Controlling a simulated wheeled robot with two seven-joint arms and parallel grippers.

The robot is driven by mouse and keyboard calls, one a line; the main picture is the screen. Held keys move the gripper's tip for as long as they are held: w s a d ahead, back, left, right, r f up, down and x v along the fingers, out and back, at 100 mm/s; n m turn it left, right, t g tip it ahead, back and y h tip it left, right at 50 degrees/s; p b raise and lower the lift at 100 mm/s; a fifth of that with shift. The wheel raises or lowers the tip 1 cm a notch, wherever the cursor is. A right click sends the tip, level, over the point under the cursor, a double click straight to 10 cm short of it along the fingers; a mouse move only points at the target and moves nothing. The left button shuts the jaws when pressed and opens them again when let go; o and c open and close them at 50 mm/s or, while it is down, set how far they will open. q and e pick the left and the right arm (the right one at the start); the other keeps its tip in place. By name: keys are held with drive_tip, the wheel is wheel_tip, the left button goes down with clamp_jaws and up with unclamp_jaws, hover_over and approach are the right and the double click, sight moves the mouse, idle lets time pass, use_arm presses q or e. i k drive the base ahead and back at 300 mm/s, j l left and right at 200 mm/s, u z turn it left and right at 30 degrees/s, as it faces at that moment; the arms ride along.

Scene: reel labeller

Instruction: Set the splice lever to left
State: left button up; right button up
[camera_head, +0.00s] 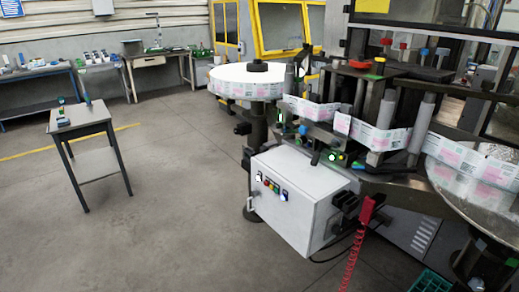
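The reel labeller stands on the right side of the head view. A small black lever-like part (317,156) sits beside green-lit round parts (333,156), above the white control box. I cannot tell for sure whether it is the splice lever, or which way it is set. A printed label web (379,137) runs from the white-topped reel (246,76) past several rollers to the right. Neither of my grippers is in view.
The white control box (291,207) with coloured buttons juts out at the front. A red coiled cord (351,258) hangs beside it. A small table (84,124) stands at left, and workbenches (160,57) line the back. The floor (165,215) between is clear.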

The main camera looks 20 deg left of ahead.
sight(316, 158)
drive_tip(key=u, duration=0.15)
drive_tip(key=i+j+z, duration=0.3)
drive_tip(key=i, duration=0.45)
drive_tip(key=i+j+z, duration=0.35)
drive_tip(key=i+j, duration=0.35)
